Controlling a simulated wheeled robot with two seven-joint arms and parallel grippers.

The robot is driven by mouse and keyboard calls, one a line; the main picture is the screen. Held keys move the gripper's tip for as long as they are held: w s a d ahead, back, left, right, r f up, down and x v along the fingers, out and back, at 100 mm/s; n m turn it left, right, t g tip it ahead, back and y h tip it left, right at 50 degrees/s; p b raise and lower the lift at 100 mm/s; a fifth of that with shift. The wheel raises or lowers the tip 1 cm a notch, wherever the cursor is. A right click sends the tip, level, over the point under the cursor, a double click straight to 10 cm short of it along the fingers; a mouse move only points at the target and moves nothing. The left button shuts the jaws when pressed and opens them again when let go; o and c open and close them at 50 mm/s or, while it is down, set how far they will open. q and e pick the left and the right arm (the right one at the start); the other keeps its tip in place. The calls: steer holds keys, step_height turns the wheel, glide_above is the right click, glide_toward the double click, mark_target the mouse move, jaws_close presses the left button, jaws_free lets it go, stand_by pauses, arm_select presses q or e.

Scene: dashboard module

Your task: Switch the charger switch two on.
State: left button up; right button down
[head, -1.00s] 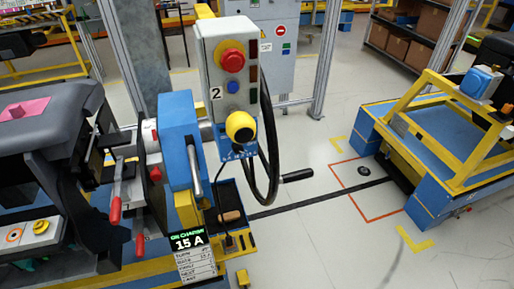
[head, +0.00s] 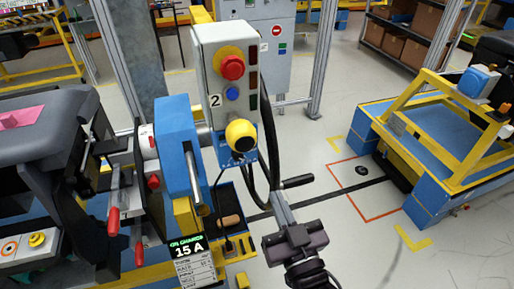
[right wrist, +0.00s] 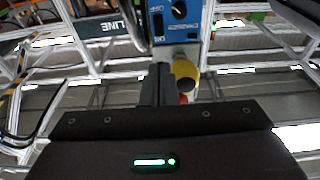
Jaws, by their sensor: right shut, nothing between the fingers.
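The grey control box marked 2 (head: 208,60) stands upright in the middle of the head view. A blue plate (head: 226,150) is at its lower end, mostly hidden behind a yellow round knob (head: 241,135). In the right wrist view, a blue panel lettered CHARGER, ON and OFF (right wrist: 196,30) shows at the top, with a dark rotary switch (right wrist: 179,9) cut by the picture edge. The yellow knob (right wrist: 186,72) is below it. My right gripper (head: 279,200) is shut and empty, below and right of the box, apart from it. My left gripper is out of view.
A black cable (head: 268,150) loops down the box's right side, and a black-handled lever (head: 297,182) is close to my right gripper. A blue clamp-like unit (head: 178,150) and red-handled levers (head: 113,222) are at left. Open floor (head: 330,225) lies to the right.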

mark_target(256, 146)
steer(key=b+x, duration=0.1)
steer(key=x, duration=1.3)
steer(key=shift+b, duration=0.4)
steer(key=shift+w+r+p, duration=0.2)
steer(key=shift+r+p, duration=0.15)
steer(key=shift+p, duration=0.65)
steer(key=shift+f+g, duration=0.3)
